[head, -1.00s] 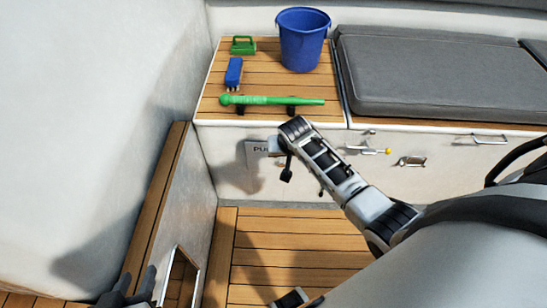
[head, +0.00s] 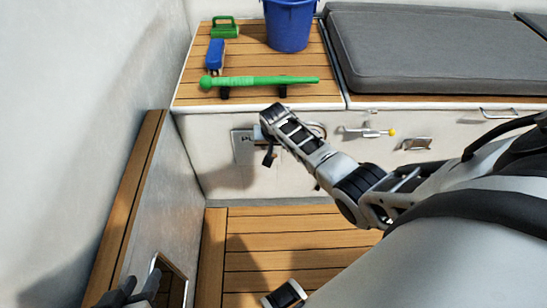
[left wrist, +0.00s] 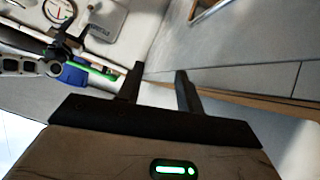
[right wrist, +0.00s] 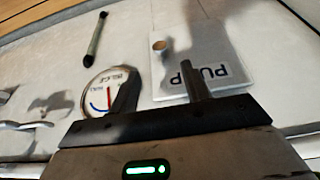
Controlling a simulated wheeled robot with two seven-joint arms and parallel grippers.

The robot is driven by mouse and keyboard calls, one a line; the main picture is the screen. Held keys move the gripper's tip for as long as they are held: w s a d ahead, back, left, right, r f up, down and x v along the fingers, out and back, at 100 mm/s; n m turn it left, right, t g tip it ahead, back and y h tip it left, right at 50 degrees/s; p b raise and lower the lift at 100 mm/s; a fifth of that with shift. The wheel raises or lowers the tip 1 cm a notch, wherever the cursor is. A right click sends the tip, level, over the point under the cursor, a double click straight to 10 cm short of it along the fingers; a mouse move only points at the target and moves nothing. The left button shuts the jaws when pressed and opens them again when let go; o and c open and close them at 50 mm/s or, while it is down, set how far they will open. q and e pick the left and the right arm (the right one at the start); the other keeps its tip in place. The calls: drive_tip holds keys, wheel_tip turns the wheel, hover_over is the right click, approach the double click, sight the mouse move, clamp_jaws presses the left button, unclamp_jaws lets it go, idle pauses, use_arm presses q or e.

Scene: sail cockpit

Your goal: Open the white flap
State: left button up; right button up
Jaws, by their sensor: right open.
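The white flap (head: 241,147), a pale plate with "PU" lettering, is on the front of the locker at the left. In the right wrist view the flap (right wrist: 220,62) looks flat against the panel and has a small round fitting at one corner. My right gripper (right wrist: 158,88) is open and empty, with its fingers pointing at the panel, one fingertip over the flap's lettering and the other over the gauge. In the head view its fingers are mostly hidden by my wrist. My left gripper (head: 132,290) is open and empty at the lower left, far from the flap.
A round bilge gauge (right wrist: 108,94) is beside the flap. A yellow-tipped lever (head: 370,131) and a metal latch (head: 416,143) are further right.

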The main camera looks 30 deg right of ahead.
sight(273, 154)
drive_tip(key=b+x, duration=0.5)
drive_tip(key=x, duration=0.2)
drive_tip(key=shift+f, duration=0.35)
drive_tip(key=shift+b+x, duration=0.65)
drive_tip(key=shift+x, duration=0.1)
drive_tip(key=shift+w+d, duration=0.1)
drive_tip(key=shift+w, duration=0.1)
use_arm(q)
drive_tip(key=r+t, duration=0.1)
drive_tip(key=d+r+t+h, duration=0.2)
drive_tip(key=shift+w+d+r+t, duration=0.1)
drive_tip(key=shift+w+r+t, duration=0.2)
drive_tip(key=shift+w+r, duration=0.1)
use_arm(e)
clamp_jaws()
